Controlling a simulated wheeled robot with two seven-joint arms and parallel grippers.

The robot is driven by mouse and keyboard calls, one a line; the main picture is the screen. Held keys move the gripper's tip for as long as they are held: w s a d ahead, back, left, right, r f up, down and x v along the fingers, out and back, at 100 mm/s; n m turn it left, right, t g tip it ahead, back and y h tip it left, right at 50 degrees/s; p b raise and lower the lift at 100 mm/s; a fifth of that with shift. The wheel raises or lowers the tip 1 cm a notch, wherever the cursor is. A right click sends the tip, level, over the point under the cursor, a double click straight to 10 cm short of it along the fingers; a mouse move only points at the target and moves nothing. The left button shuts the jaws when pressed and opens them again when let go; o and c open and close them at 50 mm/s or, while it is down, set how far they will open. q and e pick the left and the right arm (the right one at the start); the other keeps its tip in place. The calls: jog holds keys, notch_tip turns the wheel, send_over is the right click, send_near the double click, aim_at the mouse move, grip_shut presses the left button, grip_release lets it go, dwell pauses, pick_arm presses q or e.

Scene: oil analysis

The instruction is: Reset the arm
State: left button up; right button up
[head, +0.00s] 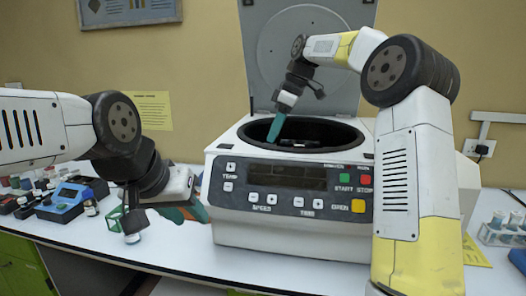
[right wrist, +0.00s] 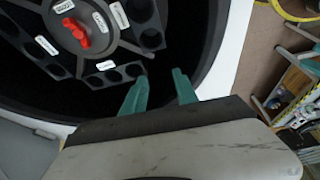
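My right gripper (head: 276,128) reaches down over the open bowl of the white centrifuge (head: 230,205). In the right wrist view its two teal fingers (right wrist: 160,90) are apart with nothing between them, above the bowl's rim side. The dark rotor (right wrist: 110,45) with a red centre knob (right wrist: 77,31) lies below them. The rotor holes that show look empty. My left gripper (head: 190,210) is low over the table, left of the centrifuge. Its teal fingers point right, and their gap is hard to make out.
The centrifuge lid (head: 305,55) stands open behind the bowl. A blue device (head: 65,203) and several small bottles stand at the table's left. A small green frame (head: 116,214) is beside my left gripper. A rack of vials (head: 502,230) stands at the right edge.

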jog(key=s+d+r+m+t+h, duration=0.1)
jog(key=s+d+m, duration=0.25)
jog(key=s, duration=0.55)
jog(key=s+d+r+m+t+h, duration=0.15)
jog(key=s+m, duration=0.25)
jog(key=s, duration=0.4)
jog(key=s+d+f+m+t, duration=0.1)
jog(key=s+d+f+m, duration=0.1)
jog(key=s, duration=0.5)
jog(key=s+d+f+m+t, duration=0.1)
jog(key=s+d+f+m, duration=0.2)
jog(key=s+f+m, duration=0.2)
jog(key=s+f, duration=0.2)
jog(key=s, duration=0.1)
jog(key=shift+s+d+f+t+y, duration=0.2)
jog(key=shift+s+d+t+y, duration=0.05)
jog(key=shift+s+t+y, duration=0.1)
